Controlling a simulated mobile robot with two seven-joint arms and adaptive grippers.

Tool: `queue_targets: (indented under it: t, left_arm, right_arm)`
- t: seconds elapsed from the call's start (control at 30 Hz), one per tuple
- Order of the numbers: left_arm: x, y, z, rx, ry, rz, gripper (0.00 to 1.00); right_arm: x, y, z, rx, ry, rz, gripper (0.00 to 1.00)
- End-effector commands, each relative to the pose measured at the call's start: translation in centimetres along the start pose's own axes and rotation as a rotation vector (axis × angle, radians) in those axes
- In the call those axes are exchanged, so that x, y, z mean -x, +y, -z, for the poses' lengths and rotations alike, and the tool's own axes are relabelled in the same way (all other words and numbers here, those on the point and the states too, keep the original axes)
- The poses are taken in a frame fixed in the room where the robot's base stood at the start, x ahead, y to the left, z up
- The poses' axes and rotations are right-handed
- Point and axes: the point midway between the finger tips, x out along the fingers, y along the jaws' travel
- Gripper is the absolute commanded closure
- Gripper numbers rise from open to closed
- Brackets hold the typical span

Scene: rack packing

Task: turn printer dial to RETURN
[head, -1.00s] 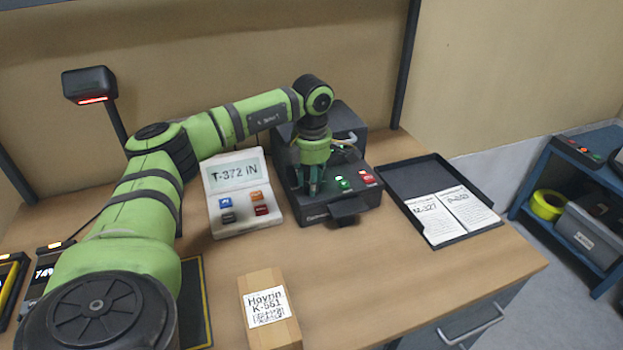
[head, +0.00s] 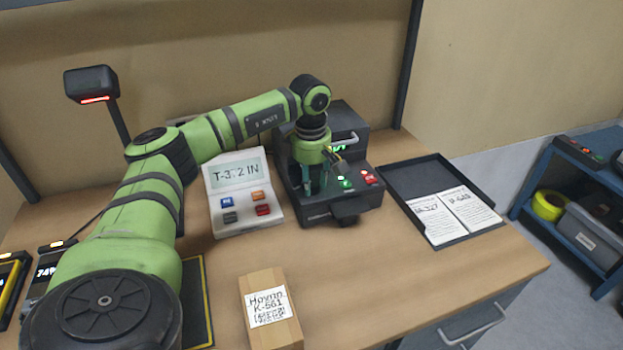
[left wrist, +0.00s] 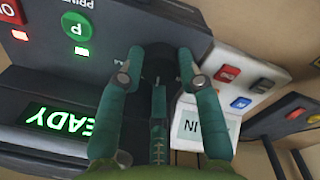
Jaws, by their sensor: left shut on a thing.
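The dark printer (head: 340,205) stands at the back middle of the bench. It has a green button (head: 345,183) and a red button (head: 368,178) on its sloped front. My left gripper (head: 312,192) points down at the left part of that front. In the left wrist view my left gripper (left wrist: 160,58) has its green fingers closed on either side of the black dial (left wrist: 158,66). The dial's pointer and any RETURN mark are hidden or too dark to read. The printer's display (left wrist: 60,120) reads READY in green. My right gripper is not in view.
A white panel (head: 245,215) reading T-372 IN, with coloured buttons, stands just left of the printer. A black tray (head: 415,180) with two labels lies to the right. A cardboard box (head: 270,310) stands in front. A scanner (head: 90,84) stands at the back left.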

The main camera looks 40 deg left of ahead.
Motion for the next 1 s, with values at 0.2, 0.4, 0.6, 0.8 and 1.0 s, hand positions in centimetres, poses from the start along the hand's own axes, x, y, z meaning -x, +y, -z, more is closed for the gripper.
queue_targets:
  t: [0.2, 0.4, 0.6, 0.8, 1.0]
  left_arm:
    - [0.03, 0.00, -0.46, -0.131, -0.018, -0.003, 0.97]
    - [0.01, -0.05, -0.48, -0.196, -0.022, -0.002, 0.97]
    - [-0.01, -0.08, -0.49, -0.220, -0.023, -0.001, 0.97]
    - [-0.04, -0.10, -0.51, -0.222, -0.023, 0.000, 0.97]
    - [-0.06, -0.12, -0.51, -0.222, -0.023, 0.000, 0.41]
  right_arm:
    - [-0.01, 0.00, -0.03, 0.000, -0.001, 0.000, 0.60]
    - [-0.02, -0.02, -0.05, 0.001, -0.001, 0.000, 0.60]
    - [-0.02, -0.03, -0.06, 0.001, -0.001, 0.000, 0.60]
    - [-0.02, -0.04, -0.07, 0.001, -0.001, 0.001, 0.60]
    - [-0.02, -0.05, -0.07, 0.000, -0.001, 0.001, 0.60]
